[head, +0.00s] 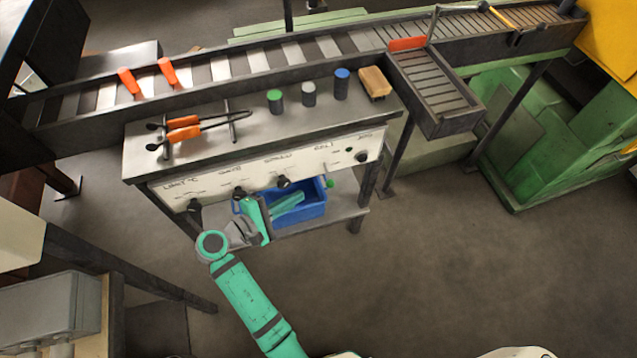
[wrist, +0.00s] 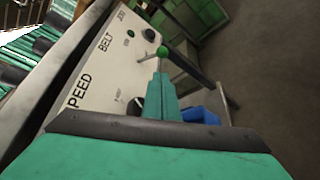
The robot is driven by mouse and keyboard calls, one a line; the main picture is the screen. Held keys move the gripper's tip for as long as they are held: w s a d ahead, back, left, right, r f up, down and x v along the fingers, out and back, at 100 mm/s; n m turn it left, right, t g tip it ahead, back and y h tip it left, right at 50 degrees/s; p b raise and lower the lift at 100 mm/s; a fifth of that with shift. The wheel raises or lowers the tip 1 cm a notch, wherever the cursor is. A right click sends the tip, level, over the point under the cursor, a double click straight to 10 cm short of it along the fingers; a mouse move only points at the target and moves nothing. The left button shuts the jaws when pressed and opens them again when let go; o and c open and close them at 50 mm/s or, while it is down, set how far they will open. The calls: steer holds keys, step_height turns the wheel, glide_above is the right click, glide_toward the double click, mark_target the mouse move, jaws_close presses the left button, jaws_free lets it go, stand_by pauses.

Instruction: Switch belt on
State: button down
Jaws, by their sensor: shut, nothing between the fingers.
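The control panel (head: 265,175) is a white strip on the front of the bench. Its BELT label (wrist: 106,42) reads clearly in the wrist view. A thin lever with a green ball knob (wrist: 162,52) sticks out from the panel near that label; the ball (head: 329,183) also shows in the head view, below the panel's right part. My gripper (wrist: 160,70) is shut and empty, its teal fingers pointing at the ball. In the wrist view the tips overlap just below the ball; I cannot tell whether they touch. In the head view my gripper (head: 302,197) is left of the ball.
A black knob (wrist: 149,35) and a small green button (wrist: 131,34) sit further along the panel. A blue bin (head: 313,208) stands on the shelf below. Orange-handled tongs (head: 185,133) lie on the bench. The conveyor (head: 255,60) runs behind. Floor at right is clear.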

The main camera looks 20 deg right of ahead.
mark_target(327, 175)
steer(key=shift+d, duration=0.1)
steer(key=x, duration=0.9)
steer(key=shift+w+d+f, duration=0.2)
steer(key=shift+d, duration=0.1)
steer(key=shift+a+r, duration=0.1)
